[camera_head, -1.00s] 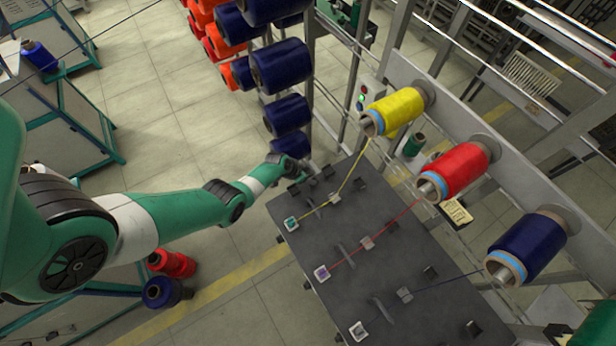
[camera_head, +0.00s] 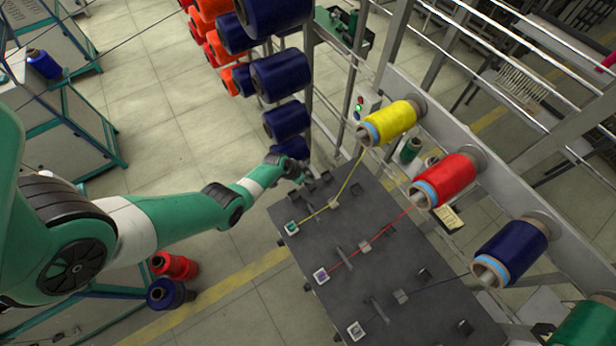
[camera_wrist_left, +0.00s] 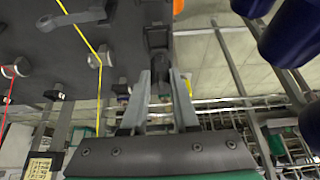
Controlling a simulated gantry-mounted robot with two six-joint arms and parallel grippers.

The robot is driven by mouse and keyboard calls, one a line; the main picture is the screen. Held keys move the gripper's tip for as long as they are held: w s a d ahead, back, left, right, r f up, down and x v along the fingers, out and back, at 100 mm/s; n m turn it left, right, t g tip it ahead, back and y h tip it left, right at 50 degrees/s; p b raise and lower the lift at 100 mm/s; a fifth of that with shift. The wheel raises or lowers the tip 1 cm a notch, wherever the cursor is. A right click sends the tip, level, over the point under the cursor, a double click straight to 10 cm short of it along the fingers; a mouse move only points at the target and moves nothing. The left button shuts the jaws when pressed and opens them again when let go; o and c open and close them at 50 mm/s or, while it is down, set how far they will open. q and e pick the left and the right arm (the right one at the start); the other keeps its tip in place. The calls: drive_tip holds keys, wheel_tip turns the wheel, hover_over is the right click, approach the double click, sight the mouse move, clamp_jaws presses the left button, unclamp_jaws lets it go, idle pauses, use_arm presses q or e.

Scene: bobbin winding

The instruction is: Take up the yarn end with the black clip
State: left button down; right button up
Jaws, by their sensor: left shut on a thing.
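My left gripper (camera_head: 303,182) is at the far left corner of the dark table (camera_head: 400,262). In the left wrist view its two grey fingers (camera_wrist_left: 160,80) are shut on a dark piece between their tips, which looks like the black clip (camera_wrist_left: 157,62) at the table edge. The yellow yarn (camera_head: 350,177) runs from the yellow bobbin (camera_head: 390,123) through a small guide (camera_head: 333,203) to a pale square holder (camera_head: 292,228). In the left wrist view the yellow yarn (camera_wrist_left: 80,32) passes to the left of the fingers, apart from them. The right gripper is not in view.
A red bobbin (camera_head: 448,180) and a blue bobbin (camera_head: 510,250) sit on the rail at right, with yarns over the table. Several blue spools (camera_head: 282,70) hang on a rack just behind the gripper. Open floor (camera_head: 150,120) lies left of the table.

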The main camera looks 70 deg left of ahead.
sight(312, 186)
use_arm(q)
drive_tip(key=shift+f, duration=0.1)
wheel_tip(312, 186, down, 6)
drive_tip(key=b, duration=0.5)
drive_tip(key=p+v, duration=0.5)
drive_tip(key=shift+w, duration=0.35)
